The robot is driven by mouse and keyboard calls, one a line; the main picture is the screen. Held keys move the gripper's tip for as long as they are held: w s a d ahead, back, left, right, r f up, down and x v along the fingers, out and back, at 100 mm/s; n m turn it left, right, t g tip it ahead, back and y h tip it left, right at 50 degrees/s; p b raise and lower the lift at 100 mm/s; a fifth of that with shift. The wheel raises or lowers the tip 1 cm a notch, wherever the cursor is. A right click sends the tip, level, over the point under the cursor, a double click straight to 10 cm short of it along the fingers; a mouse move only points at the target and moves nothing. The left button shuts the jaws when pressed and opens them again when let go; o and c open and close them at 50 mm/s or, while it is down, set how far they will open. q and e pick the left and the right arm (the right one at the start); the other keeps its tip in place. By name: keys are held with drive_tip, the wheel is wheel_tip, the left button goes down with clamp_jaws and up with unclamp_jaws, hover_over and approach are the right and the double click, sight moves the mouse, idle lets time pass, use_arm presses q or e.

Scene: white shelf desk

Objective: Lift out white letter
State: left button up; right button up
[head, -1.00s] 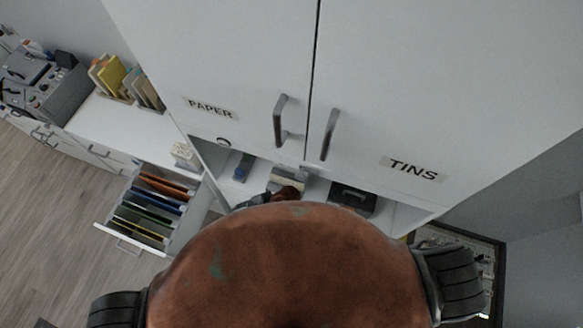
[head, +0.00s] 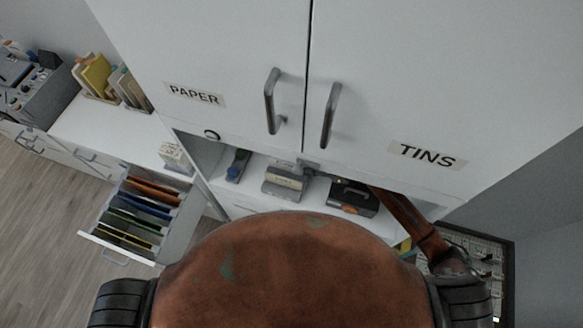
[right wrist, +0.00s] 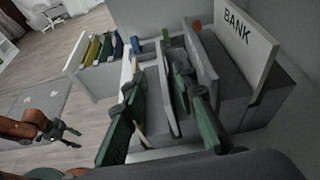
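A grey box labelled BANK (right wrist: 250,38) fills the right of the right wrist view, with upright dividers and cards in it. A pale flat sheet (right wrist: 167,95) stands among them; I cannot tell if it is the white letter. My right gripper (right wrist: 158,78) is open over the box, its dark green fingers on either side of the pale sheet. In the head view the labelled box (head: 284,182) sits on the shelf, and my right arm reaches in from the right. My left gripper (right wrist: 72,137) is open and empty, away from the box.
An open drawer of coloured folders (head: 118,250) is at the left. The PAPER and TINS cabinet doors (head: 408,80) overhang the shelf. Another folder rack (head: 98,78) stands on the left counter.

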sight(287, 164)
drive_tip(key=shift+f, duration=0.3)
drive_tip(key=x, duration=0.7)
drive_tip(key=shift+f+p, duration=0.2)
drive_tip(key=shift+p, duration=0.15)
drive_tip(key=shift+c, duration=0.7)
clamp_jaws()
